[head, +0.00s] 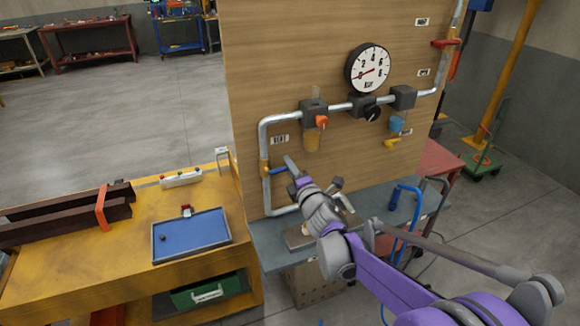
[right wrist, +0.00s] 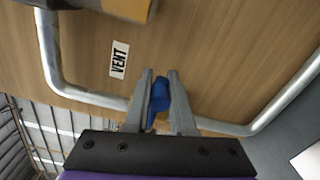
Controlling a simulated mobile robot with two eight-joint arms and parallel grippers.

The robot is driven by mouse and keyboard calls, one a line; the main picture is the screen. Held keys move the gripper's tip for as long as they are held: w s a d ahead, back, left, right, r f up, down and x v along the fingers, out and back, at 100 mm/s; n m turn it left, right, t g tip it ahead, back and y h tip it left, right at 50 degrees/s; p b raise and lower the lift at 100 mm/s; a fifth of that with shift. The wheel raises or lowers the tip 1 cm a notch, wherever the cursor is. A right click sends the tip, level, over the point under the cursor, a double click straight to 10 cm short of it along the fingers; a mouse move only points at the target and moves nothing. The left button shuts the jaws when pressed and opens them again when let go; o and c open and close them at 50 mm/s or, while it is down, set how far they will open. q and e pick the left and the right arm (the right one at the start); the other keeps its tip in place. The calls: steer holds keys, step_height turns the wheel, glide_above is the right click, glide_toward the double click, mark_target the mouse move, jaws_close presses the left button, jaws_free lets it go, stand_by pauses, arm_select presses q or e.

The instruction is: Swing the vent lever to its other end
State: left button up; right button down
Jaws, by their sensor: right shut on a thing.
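The vent lever is a blue handle (head: 278,171) on a yellow valve body (head: 264,168) on the vertical pipe at the left of the wooden panel. It points right, away from the pipe and roughly level. The VENT label (head: 279,140) is just above it. My right gripper (head: 291,167) is at the lever's free end. In the right wrist view the blue lever (right wrist: 159,97) sits between the two fingers of my right gripper (right wrist: 160,90), which are shut on it. The fingers hide part of the lever. My left gripper is not in view.
A pressure gauge (head: 367,68), an orange knob (head: 321,122) and a black knob (head: 372,113) sit higher on the panel. A grey bench (head: 270,247) stands below it. A yellow bench with a blue tray (head: 190,236) is at left. The pipe (right wrist: 85,96) runs close to my fingers.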

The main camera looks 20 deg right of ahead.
steer(key=c, duration=0.8)
jaws_free()
steer(key=shift+o, duration=0.2)
steer(key=s+b, duration=0.1)
steer(key=s, duration=1)
steer(key=shift+d, duration=0.15)
steer(key=shift+w, duration=0.1)
steer(key=s+d+f+m+g+h, duration=0.2)
steer(key=s+f+m+g+h, duration=0.35)
steer(key=s+m, duration=0.65)
steer(key=s+a+f+m+g+y, duration=0.2)
steer(key=s+a+f+m+g, duration=0.1)
steer(key=s+f, duration=0.3)
steer(key=s+a+f+m+g+y, duration=0.3)
steer(key=s+a+f+m+g, duration=0.1)
steer(key=s, duration=0.4)
steer(key=shift+s+a+f+m, duration=0.35)
steer(key=shift+a+f+m, duration=0.2)
steer(key=shift+f+m, duration=0.35)
